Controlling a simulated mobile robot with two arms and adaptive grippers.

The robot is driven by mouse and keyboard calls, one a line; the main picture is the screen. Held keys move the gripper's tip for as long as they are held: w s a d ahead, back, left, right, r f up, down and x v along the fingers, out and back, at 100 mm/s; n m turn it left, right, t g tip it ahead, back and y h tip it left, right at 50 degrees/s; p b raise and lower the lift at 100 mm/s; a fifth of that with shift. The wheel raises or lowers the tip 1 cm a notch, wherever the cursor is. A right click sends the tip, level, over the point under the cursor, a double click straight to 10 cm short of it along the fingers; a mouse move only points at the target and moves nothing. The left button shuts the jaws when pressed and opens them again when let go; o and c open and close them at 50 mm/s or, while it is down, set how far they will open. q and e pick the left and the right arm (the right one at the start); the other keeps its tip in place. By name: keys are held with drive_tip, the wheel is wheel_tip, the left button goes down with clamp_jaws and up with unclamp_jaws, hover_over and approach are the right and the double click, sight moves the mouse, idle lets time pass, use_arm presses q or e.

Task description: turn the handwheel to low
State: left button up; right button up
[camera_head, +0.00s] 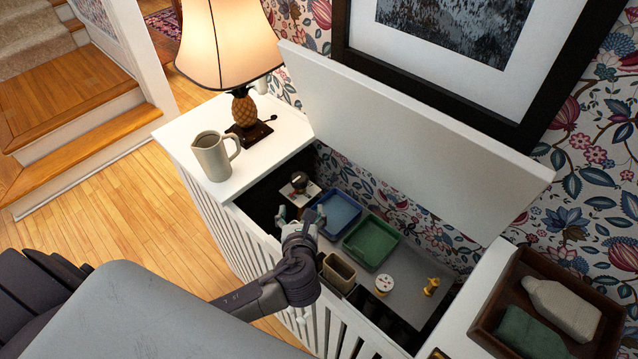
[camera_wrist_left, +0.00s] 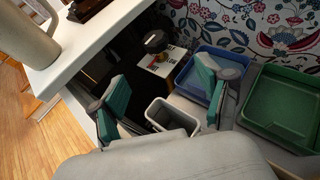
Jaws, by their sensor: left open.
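In the left wrist view my left gripper (camera_wrist_left: 166,78) points into the cabinet, with the wheel ahead between the finger directions, apart from both. My right gripper is not in view.
Inside the cabinet are a blue tray (camera_head: 338,212), a green tray (camera_head: 371,243), a tan bin (camera_head: 338,270), a white-and-red disc (camera_head: 384,283) and a yellow figure (camera_head: 432,286). A raised lid (camera_head: 420,130) stands behind. A pitcher (camera_head: 211,156) and lamp (camera_head: 225,45) stand left.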

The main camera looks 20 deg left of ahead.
sight(300, 185)
use_arm(q)
drive_tip(key=shift+w+a+f, duration=0.3)
drive_tip(key=shift+w+a, duration=0.4)
drive_tip(key=shift+a, duration=0.2)
drive_tip(key=p+x, duration=0.1)
drive_tip(key=x, duration=0.9)
drive_tip(key=shift+w+f, duration=0.25)
drive_tip(key=shift+w, duration=0.1)
drive_tip(key=shift+w+a+f, duration=0.2)
drive_tip(key=shift+w, duration=0.15)
drive_tip(key=shift+c, duration=1.4)
drive_tip(key=c, duration=0.8)
drive_tip(key=shift+c, duration=0.3)
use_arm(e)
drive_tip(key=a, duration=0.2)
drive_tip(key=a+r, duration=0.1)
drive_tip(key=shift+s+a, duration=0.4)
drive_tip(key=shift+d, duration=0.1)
